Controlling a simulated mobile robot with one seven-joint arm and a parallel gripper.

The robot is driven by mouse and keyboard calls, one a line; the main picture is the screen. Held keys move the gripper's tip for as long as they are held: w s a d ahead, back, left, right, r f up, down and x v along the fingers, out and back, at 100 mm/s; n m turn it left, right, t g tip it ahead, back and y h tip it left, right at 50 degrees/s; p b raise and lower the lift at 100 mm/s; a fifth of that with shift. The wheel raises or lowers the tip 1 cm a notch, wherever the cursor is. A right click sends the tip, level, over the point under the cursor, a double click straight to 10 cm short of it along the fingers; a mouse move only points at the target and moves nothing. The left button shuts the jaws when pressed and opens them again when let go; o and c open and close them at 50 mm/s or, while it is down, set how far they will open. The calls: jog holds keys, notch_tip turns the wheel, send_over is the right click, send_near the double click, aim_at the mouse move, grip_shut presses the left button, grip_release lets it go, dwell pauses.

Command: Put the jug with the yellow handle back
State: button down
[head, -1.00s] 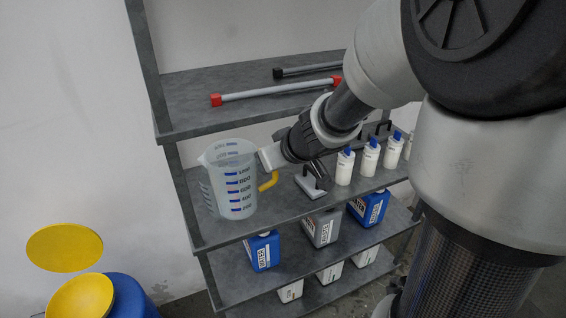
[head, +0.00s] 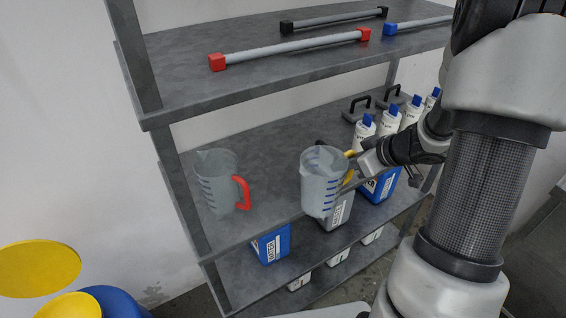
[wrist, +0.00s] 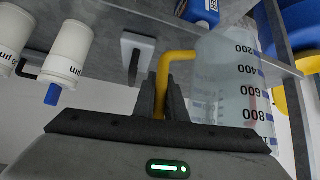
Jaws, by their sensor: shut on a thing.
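The clear jug with the yellow handle (head: 322,184) hangs upright in front of the middle shelf's front edge in the head view. My gripper (wrist: 161,98) is shut on its yellow handle (wrist: 178,58), and the jug body (wrist: 226,80) fills the right of the wrist view. In the head view my gripper (head: 356,167) reaches the handle from the right. The middle shelf (head: 270,165) has bare surface behind and left of the jug.
A jug with a red handle (head: 219,182) stands at the left of the middle shelf. White bottles with blue caps (head: 388,120) stand to the right. Blue and grey canisters (head: 272,244) sit on the shelf below. Bars with coloured ends (head: 290,48) lie on the top shelf.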

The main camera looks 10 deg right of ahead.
jog(key=shift+w+a+f+b, duration=0.25)
jog(key=shift+w+a+f, duration=0.3)
jog(key=shift+w+a, duration=1.35)
jog(key=shift+w+a+f+b, duration=0.25)
jog(key=shift+w+a+f, duration=0.6)
jog(key=shift+w, duration=1.75)
jog(key=shift+w+a+f+b, duration=0.3)
jog(key=shift+w+a, duration=1.4)
jog(key=shift+w, duration=0.55)
jog(key=shift+f, duration=0.15)
jog(key=c, duration=1.8)
grip_release()
jog(key=p+v, duration=0.3)
jog(key=v, duration=0.9)
jog(key=shift+r, duration=0.2)
